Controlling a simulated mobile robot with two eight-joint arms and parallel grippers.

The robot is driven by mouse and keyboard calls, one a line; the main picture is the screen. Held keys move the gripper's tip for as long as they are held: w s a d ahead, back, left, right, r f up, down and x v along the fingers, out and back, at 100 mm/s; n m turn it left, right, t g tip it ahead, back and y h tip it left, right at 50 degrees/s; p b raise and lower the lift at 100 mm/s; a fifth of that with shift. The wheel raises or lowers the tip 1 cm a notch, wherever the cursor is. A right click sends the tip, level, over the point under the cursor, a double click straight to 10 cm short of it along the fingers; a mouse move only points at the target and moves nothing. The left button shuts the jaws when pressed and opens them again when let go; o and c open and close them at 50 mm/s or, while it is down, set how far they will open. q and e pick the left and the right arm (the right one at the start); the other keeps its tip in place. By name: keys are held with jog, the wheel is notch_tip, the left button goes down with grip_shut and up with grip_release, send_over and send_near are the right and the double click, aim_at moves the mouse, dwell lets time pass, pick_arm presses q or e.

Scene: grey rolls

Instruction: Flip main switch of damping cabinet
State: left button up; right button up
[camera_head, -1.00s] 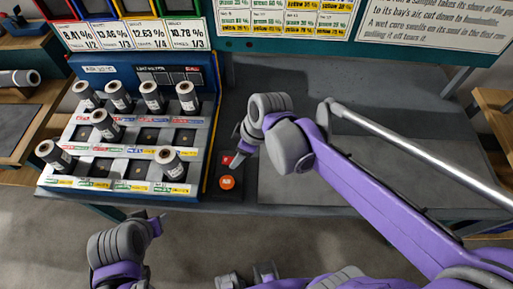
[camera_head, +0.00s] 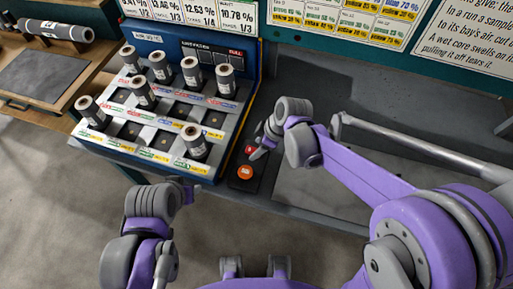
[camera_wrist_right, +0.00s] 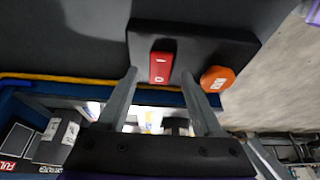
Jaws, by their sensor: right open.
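The damping cabinet (camera_head: 215,90) is blue with a sloped front holding several grey rolls. Beside its right side, a dark switch box (camera_head: 243,184) lies on the bench. It carries a red rocker switch (camera_head: 249,149), marked with a line and a circle, and an orange round button (camera_head: 245,172). In the right wrist view the red rocker (camera_wrist_right: 160,67) lies between the fingertips of my right gripper (camera_wrist_right: 159,75), with the orange button (camera_wrist_right: 217,79) just right of the right finger. The right gripper (camera_head: 257,151) is open and empty. My left gripper (camera_head: 188,188) is in front of the bench; its fingers are unclear.
A wooden side table (camera_head: 70,75) with a roll (camera_head: 55,30) is at the far left.

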jog(key=shift+x, duration=0.75)
grip_shut()
